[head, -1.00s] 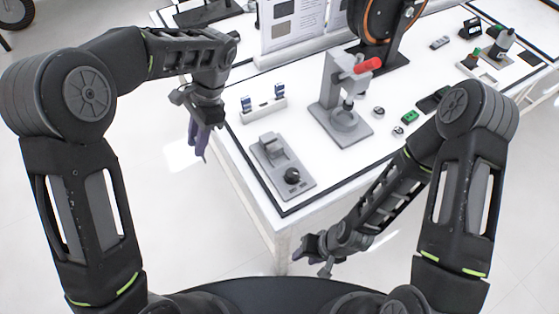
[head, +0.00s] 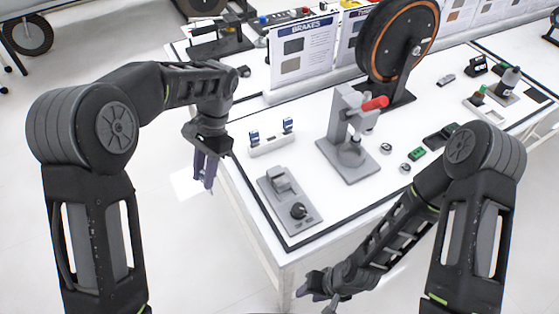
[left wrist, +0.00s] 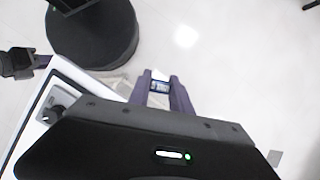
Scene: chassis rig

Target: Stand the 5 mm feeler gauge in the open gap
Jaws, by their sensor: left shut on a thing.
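My left gripper (head: 206,184) hangs off the table's left edge, fingers pointing down. It is shut on a feeler gauge (left wrist: 160,86), seen between the purple fingers in the left wrist view as a small piece with a dark blue label. Its marking is too small to read. A white rack (head: 271,146) on the table, right of this gripper, holds two upright blue-topped gauges (head: 254,136). In front of it lies a grey fixture (head: 290,202) with a raised block and a black knob; I cannot make out its gap. My right gripper (head: 318,290) is low, off the table's front edge; its fingers are unclear.
A grey press-like stand (head: 350,135) with a red handle is right of the rack. A wheel on a stand (head: 400,45) and a "BRAKES" board (head: 298,48) are behind. A small green item (head: 416,154) and round metal parts lie to the right.

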